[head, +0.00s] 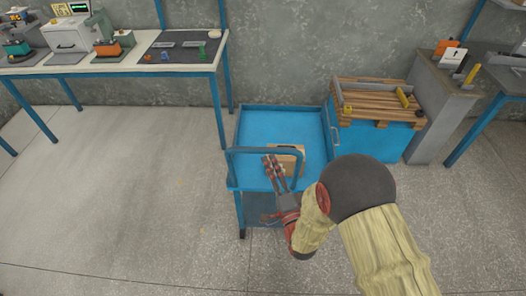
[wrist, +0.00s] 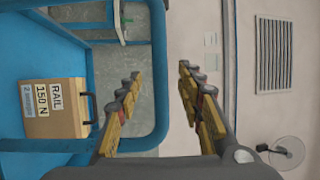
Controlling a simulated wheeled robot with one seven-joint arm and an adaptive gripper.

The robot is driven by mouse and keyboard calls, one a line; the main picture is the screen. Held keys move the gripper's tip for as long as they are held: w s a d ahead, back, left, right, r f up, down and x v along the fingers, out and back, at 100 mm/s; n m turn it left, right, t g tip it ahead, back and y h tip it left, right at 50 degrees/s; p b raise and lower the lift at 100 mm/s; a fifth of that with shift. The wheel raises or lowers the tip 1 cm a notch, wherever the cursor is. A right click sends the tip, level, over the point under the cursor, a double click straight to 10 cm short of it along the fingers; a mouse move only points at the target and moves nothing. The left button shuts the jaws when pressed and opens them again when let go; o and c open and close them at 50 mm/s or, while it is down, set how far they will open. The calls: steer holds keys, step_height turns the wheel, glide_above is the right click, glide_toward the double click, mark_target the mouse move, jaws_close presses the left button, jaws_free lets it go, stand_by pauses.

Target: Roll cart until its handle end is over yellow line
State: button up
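The blue cart (head: 252,122) stands on the floor in the middle of the head view, with a raised tubular handle (head: 236,165) at its near end. The handle also shows in the wrist view (wrist: 158,50) as an upright blue bar. My gripper (head: 270,160) is at the handle. In the wrist view my gripper (wrist: 158,75) is open, its fingers apart with the bar seen in the gap between them. I cannot tell whether they touch it. My arm hides part of the cart's near right side. I see no yellow line on the floor.
A brown box (wrist: 58,108) labelled "RAIL 150 N" sits on the cart. A blue cabinet with a wooden pallet (head: 370,100) stands close at the cart's right. A workbench (head: 130,65) is at the back left. The floor (head: 110,180) to the left is clear.

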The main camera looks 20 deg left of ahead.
mark_target(263, 151)
steer(key=b+x, duration=0.1)
steer(key=x, duration=0.5)
steer(key=shift+w+a, duration=0.2)
steer(key=shift+w, duration=0.05)
steer(key=shift+c, duration=0.7)
steer(key=c, duration=0.8)
jaws_close()
